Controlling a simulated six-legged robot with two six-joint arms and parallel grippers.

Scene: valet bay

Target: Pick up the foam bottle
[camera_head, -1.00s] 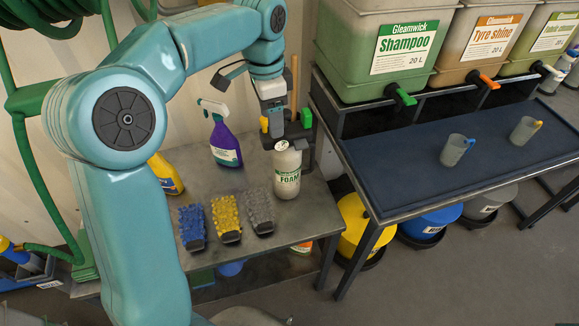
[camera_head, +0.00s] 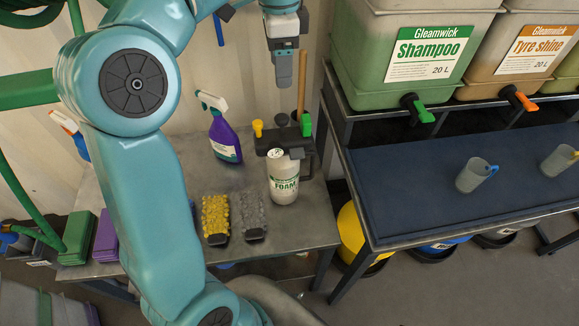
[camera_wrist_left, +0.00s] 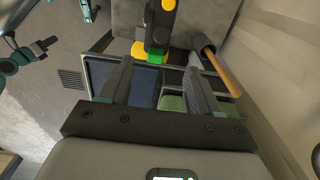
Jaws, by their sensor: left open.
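The foam bottle (camera_head: 284,185), white with a green label, stands upright on the metal bench beside a dark holder (camera_head: 270,142) with yellow and green parts. My left gripper (camera_head: 284,84) hangs above and behind the bottle, clear of it, pointing down. In the wrist view its two fingers (camera_wrist_left: 160,70) are spread apart with nothing held between them. The holder's yellow and green parts also show there, beyond the fingers. I cannot make out the foam bottle in the wrist view.
A purple spray bottle (camera_head: 223,138) stands left of the holder. Yellow (camera_head: 215,212) and grey (camera_head: 252,213) brushes lie in front of it. A wooden handle (camera_head: 301,80) rises behind the holder. The blue-topped table (camera_head: 420,190) with grey cups is to the right.

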